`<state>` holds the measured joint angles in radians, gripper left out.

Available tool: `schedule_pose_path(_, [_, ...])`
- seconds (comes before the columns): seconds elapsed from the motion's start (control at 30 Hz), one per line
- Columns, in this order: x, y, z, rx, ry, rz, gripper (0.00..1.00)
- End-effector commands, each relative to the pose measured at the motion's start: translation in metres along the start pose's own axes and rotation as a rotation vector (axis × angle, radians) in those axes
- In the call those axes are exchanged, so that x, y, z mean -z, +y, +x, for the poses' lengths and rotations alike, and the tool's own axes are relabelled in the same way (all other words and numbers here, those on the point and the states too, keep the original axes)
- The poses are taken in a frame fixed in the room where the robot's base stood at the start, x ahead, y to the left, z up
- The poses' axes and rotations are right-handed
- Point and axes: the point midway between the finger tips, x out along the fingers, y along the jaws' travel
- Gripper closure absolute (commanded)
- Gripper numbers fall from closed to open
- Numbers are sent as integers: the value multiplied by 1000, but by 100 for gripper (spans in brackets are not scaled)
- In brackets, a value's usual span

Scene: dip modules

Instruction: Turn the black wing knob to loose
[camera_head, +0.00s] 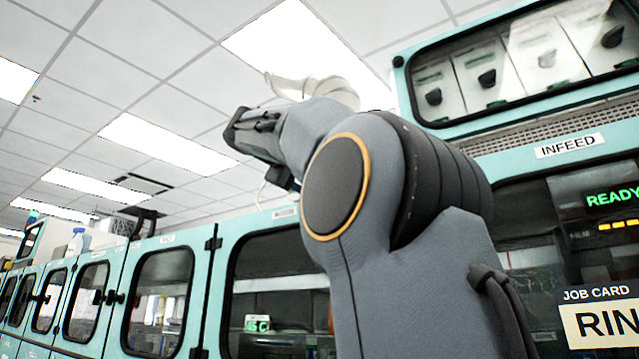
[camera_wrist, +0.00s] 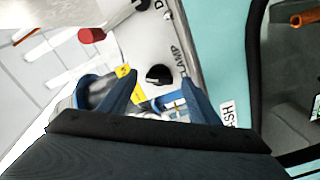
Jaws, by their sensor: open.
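A black knob (camera_wrist: 158,75) sits on a pale panel in the wrist view, beside a label (camera_wrist: 181,62) that reads "LAMP" in its visible part. My gripper (camera_wrist: 160,78) is open, and its two blue-grey fingers appear on either side of the knob in the picture. I cannot tell how far the fingertips are from the knob or whether they touch it. The knob's wing shape and its setting are too small to read. In the head view, my arm fills the middle, and I cannot pick out this knob there.
A red knob (camera_wrist: 92,35) and a yellow tag (camera_wrist: 126,82) are near the knob. A teal cabinet frame (camera_wrist: 222,50) runs along the right. In the head view, teal cabinets with dark windows (camera_head: 160,295) line the left, and an "INFEED" label (camera_head: 570,146) is at right.

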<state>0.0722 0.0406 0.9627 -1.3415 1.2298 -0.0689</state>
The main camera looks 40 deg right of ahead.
Motion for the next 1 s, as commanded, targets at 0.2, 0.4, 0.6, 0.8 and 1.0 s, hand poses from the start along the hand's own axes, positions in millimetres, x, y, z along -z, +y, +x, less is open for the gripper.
schedule_pose_path(0.2, [0,0,-37,1,3,2,43])
schedule_pose_path(0.4, [0,-1,-59,1,1,0,43])
schedule_pose_path(0.6, [-1,0,-65,0,-2,1,43])
schedule_pose_path(0.8, [-1,0,-64,-1,-2,0,43])
schedule_pose_path(1.0, [-1,0,-64,-1,-2,0,43])
